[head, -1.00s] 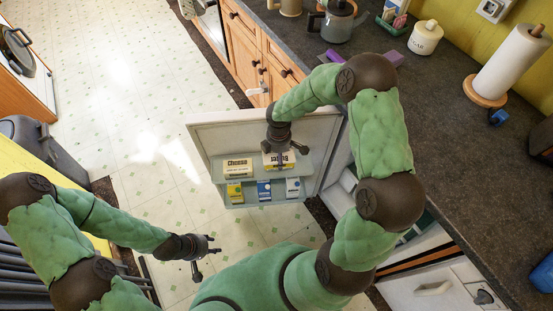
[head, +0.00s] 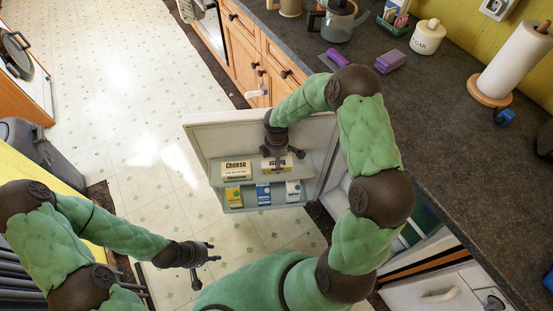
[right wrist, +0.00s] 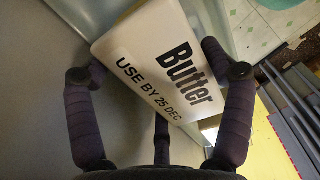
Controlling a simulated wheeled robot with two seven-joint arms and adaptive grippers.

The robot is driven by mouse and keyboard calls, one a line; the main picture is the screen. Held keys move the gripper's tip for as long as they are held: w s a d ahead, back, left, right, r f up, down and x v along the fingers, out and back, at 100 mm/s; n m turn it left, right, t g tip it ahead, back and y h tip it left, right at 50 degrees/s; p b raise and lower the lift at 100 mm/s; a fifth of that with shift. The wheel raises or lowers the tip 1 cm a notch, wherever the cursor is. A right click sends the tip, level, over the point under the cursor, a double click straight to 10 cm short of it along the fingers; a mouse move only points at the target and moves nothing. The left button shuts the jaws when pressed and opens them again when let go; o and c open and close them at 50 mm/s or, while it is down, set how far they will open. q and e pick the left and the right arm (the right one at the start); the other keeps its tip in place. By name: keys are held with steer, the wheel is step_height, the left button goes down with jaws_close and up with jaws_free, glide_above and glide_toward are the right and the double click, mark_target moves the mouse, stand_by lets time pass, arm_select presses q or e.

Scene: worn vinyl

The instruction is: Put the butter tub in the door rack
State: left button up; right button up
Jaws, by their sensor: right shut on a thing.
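The butter tub (head: 291,164), white and yellow with dark lettering, is at the upper shelf of the door rack (head: 216,176), right of the cheese tub (head: 236,171). My right gripper (head: 276,157) is above it and shut on it. In the right wrist view the butter tub (right wrist: 160,65) sits between the fingers of the right gripper (right wrist: 155,75), its label facing the camera. I cannot tell whether its underside touches the shelf. My left gripper (head: 208,263) is open and empty, low over the floor.
The lower shelf of the open fridge door holds a yellow carton (head: 233,196), a blue carton (head: 263,193) and a white-and-blue carton (head: 293,190). The countertop (head: 440,130) runs along the right. The floor (head: 140,110) left of the door is clear.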

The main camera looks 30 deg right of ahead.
steer(key=shift+f, duration=0.2)
steer(key=o, duration=1.3)
steer(key=shift+c, duration=0.2)
steer(key=shift+r, duration=0.15)
step_height(320, 180, up, 12)
steer(key=p, duration=0.5)
